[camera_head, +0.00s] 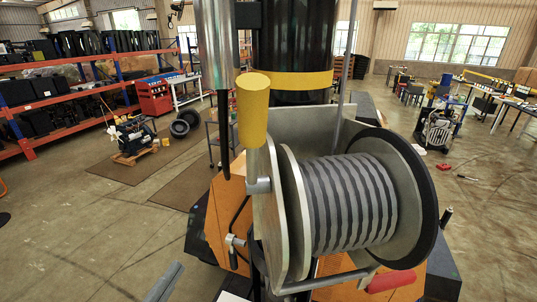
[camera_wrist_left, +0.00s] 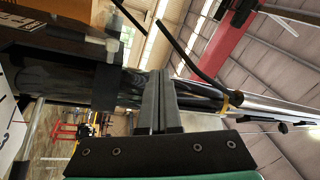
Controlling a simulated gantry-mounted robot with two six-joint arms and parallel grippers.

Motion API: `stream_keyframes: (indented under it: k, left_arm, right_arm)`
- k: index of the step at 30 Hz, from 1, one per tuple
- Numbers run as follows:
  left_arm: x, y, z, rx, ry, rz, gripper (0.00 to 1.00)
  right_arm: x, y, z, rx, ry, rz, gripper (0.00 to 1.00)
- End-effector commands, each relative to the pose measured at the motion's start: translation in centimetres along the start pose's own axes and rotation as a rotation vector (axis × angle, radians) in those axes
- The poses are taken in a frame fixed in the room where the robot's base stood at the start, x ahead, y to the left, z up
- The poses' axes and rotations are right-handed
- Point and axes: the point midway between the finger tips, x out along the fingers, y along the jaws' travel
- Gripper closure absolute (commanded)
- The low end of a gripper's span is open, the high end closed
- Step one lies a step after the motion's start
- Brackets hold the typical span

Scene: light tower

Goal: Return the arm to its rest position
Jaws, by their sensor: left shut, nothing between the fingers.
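My left gripper (camera_head: 170,276) shows at the bottom edge of the head view, left of the light tower. Only its grey fingers are visible there; they are apart from the winch. In the left wrist view its two fingers (camera_wrist_left: 160,102) lie side by side, shut with nothing between them. The light tower's winch drum (camera_head: 350,203), wound with grey striped cable, fills the middle of the head view. A yellow grip (camera_head: 253,108) stands upright beside it, and a red handle (camera_head: 391,281) sits below the drum. My right gripper is not in view.
The black mast (camera_head: 297,40) with a yellow band rises behind the winch. Orange panels (camera_head: 222,222) flank the winch. Red shelving (camera_head: 75,108) stands far left and workbenches (camera_head: 478,100) far right. Open concrete floor (camera_head: 75,240) lies left of the tower.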

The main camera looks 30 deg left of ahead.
Motion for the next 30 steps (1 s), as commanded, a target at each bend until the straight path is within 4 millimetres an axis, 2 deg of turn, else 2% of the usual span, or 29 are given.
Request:
stream_keyframes:
  k: [1,3,5,6,9,13,15,18,30]
  left_arm:
    - [2.4,-2.6,-2.7,-0.074,0.063,-0.038,1.00]
    - [5.3,-6.1,-6.6,-0.225,0.149,-0.082,1.00]
    - [7.3,-9.4,-10.4,-0.372,0.226,-0.118,1.00]
    - [8.3,-11.7,-12.9,-0.476,0.280,-0.137,1.00]
    - [9.7,-17.5,-18.8,-0.732,0.409,-0.177,1.00]
    - [9.5,-23.4,-24.1,-1.006,0.544,-0.199,1.00]
    - [9.2,-25.4,-25.7,-1.103,0.592,-0.202,1.00]
    - [8.9,-26.7,-26.7,-1.175,0.623,-0.201,1.00]
    - [8.9,-26.8,-26.7,-1.186,0.626,-0.202,1.00]
  right_arm:
    - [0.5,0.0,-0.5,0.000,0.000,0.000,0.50]
    - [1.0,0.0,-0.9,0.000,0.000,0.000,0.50]
    - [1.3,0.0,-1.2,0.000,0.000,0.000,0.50]
    - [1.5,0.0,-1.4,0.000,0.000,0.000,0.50]
    - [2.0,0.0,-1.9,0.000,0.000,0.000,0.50]
    - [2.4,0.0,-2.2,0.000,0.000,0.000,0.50]
    - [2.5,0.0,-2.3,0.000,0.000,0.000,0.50]
    - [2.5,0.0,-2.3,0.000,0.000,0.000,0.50]
    - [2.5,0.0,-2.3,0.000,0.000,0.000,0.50]
